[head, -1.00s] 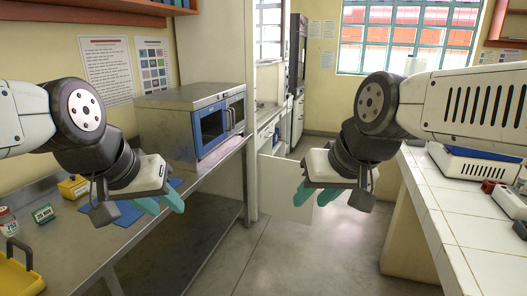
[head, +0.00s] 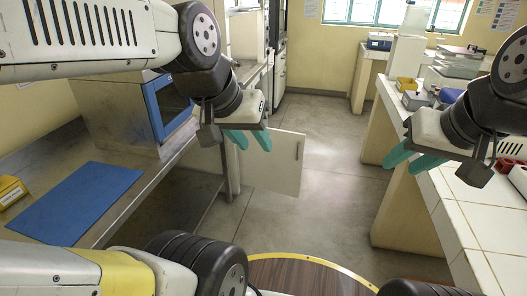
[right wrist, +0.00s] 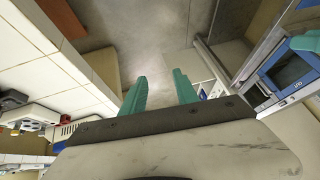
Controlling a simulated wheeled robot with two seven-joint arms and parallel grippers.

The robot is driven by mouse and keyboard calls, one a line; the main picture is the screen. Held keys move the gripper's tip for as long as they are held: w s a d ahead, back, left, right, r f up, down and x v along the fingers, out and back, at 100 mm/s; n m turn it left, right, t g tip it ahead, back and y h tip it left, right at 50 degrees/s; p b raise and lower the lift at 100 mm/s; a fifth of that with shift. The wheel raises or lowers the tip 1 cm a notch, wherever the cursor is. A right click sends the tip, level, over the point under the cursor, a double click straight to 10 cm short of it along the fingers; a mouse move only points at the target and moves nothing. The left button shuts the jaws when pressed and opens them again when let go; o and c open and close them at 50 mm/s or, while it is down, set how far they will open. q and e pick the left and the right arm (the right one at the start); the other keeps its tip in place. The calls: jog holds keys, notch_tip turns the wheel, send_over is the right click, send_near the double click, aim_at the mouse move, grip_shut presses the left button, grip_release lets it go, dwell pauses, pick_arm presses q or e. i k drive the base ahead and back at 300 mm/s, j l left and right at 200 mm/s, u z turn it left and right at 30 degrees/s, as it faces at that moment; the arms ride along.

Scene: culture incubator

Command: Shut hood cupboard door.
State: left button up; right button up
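The cupboard door (head: 274,164) is a pale flat panel standing open into the aisle, with a small dark handle near its right edge. It hangs low beside the cupboards (head: 255,82) at the back left. My left gripper (head: 250,139) is open and empty; in the head view it overlaps the door's upper left part, and I cannot tell whether it touches. My right gripper (head: 408,158) is open and empty, well right of the door, in front of the tiled counter. Its parted teal fingers also show in the right wrist view (right wrist: 159,90).
A steel bench with a blue mat (head: 75,200), a yellow box (head: 10,191) and a blue-framed oven (head: 165,105) stands left. A white tiled counter (head: 455,215) bounds the right. The floor (head: 325,185) between is clear.

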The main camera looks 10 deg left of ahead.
aim_at(279, 170)
jog(key=i+u, duration=0.15)
jog(key=u, duration=0.35)
jog(key=i+l, duration=0.1)
jog(key=i, duration=1.7)
